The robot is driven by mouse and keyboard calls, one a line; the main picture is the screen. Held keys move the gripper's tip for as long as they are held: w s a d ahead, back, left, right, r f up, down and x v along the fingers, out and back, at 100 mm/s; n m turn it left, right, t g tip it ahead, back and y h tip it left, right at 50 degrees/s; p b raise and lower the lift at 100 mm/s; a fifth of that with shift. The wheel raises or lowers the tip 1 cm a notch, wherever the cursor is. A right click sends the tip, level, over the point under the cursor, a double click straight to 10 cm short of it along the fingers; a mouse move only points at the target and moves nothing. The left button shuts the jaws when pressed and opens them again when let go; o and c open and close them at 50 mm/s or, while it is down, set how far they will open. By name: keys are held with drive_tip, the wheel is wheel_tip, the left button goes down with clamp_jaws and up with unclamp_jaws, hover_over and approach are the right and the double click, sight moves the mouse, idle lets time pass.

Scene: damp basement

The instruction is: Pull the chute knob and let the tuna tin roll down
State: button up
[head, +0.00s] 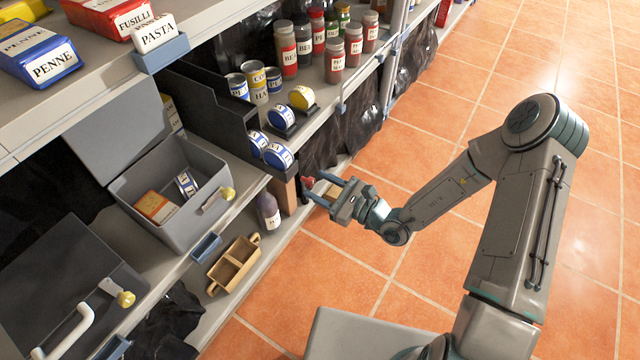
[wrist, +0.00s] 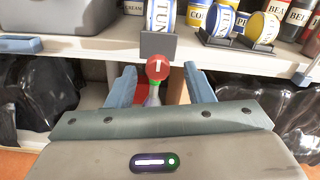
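The dark chute (head: 215,118) stands on the middle shelf, with blue-and-white tins (head: 258,140) (head: 278,156) on their sides at its lower front end. In the wrist view a tin lettered TUN (wrist: 161,14) stands behind a small dark grey plate (wrist: 158,46). The red round knob (wrist: 158,68) is just below that plate; it also shows in the head view (head: 307,182). My gripper (head: 316,185) is open, its fingers pointing at the shelf. In the wrist view the knob lies between the two blue fingers (wrist: 160,78), near their tips, with gaps on both sides.
Two tins, one blue (head: 280,116) and one yellow (head: 301,97), sit on stands right of the chute. Spice jars (head: 334,66) stand behind. The tiled floor is clear.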

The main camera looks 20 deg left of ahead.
drive_tip(key=shift+s+a, duration=0.1)
drive_tip(key=shift+a, duration=0.1)
drive_tip(key=p+v, duration=0.3)
drive_tip(key=v, duration=1.1)
drive_tip(key=shift+a+r, duration=0.1)
drive_tip(key=s+d+r+n+g+h+p, duration=0.1)
drive_tip(key=s+r+n+g+h+p, duration=0.35)
drive_tip(key=r, duration=0.75)
drive_tip(key=s+d+r+n+g+h+p, duration=0.25)
drive_tip(key=r+n+g+p, duration=0.25)
drive_tip(key=r+n+p, duration=0.5)
drive_tip(key=s+d+r+n+t+h+p, duration=0.1)
drive_tip(key=d+r+t+h+p, duration=0.1)
drive_tip(key=r, duration=0.8)
drive_tip(key=s+d+r+n+t+h+p, duration=0.1)
drive_tip(key=d+r+h+p, duration=0.3)
drive_tip(key=r, duration=0.5)
drive_tip(key=s+d+r+n+t+h+p, duration=0.1)
drive_tip(key=d+r+n+t+h+p, duration=0.1)
drive_tip(key=d+r+p, duration=0.4)
wheel_tip(320, 180, up, 5)
drive_tip(key=shift+s+f+n+t+h+p, duration=0.2)
drive_tip(key=shift+s+n+t+h+p, duration=0.15)
drive_tip(key=shift+t+h+p, duration=0.6)
drive_tip(key=shift+d, duration=0.1)
drive_tip(key=shift+c, duration=1.2)
